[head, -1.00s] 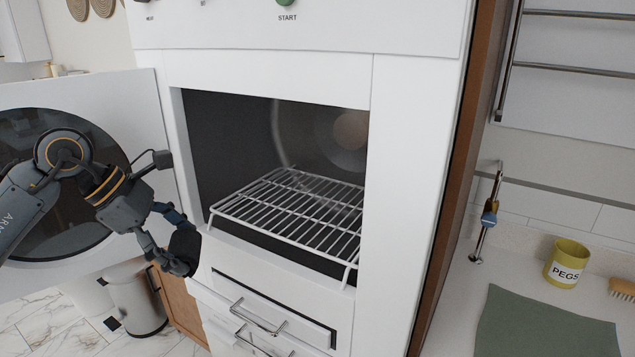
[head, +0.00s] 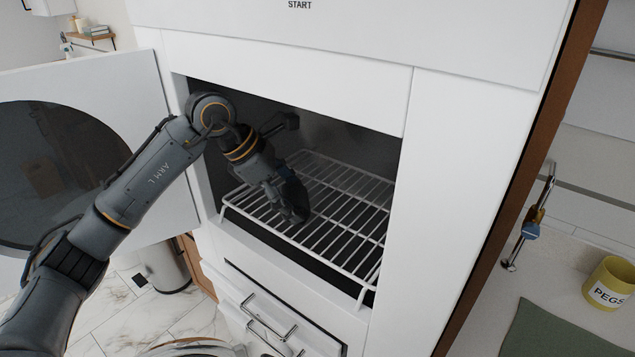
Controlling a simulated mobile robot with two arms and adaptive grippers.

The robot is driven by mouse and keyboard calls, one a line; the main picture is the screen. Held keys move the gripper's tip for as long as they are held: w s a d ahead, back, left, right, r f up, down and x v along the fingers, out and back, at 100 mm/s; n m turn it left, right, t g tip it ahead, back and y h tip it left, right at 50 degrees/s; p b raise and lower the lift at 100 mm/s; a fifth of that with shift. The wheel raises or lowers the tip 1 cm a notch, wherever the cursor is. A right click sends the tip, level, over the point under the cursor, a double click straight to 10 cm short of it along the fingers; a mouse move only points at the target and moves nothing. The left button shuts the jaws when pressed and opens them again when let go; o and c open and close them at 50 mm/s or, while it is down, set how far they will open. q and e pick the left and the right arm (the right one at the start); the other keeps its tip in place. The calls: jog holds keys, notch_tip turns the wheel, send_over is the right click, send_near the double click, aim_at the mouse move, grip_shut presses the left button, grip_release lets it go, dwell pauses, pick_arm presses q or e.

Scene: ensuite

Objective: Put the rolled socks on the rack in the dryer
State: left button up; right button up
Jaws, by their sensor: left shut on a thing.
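The white wire rack (head: 345,220) sits inside the open dryer (head: 390,120), level in its dark cavity. My left gripper (head: 290,203) reaches through the opening from the left and points down over the left front part of the rack. It is shut on the dark rolled socks (head: 297,214), which are partly hidden by the fingers. The socks are at or just above the rack bars; I cannot tell whether they touch. My right gripper is not in view.
The dryer door (head: 110,75) stands open at the left, behind my left arm. Drawers with metal handles (head: 268,318) are below the opening. A yellow pegs pot (head: 608,285) and a green mat (head: 555,335) are on the right counter. The rack's right side is bare.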

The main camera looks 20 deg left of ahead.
pick_arm(q)
jog(key=shift+w+d+r, duration=0.15)
jog(key=shift+w+d, duration=0.1)
jog(key=shift+d, duration=0.35)
jog(key=w+d+p, duration=0.2)
jog(key=d, duration=0.1)
jog(key=shift+w+f+p, duration=0.1)
jog(key=shift+f+p, duration=0.2)
jog(key=shift+p, duration=0.15)
jog(key=shift+a+f, duration=0.1)
jog(key=shift+a, duration=0.05)
jog(key=shift+f, duration=0.1)
jog(key=o, duration=1.1)
jog(key=shift+o, duration=0.2)
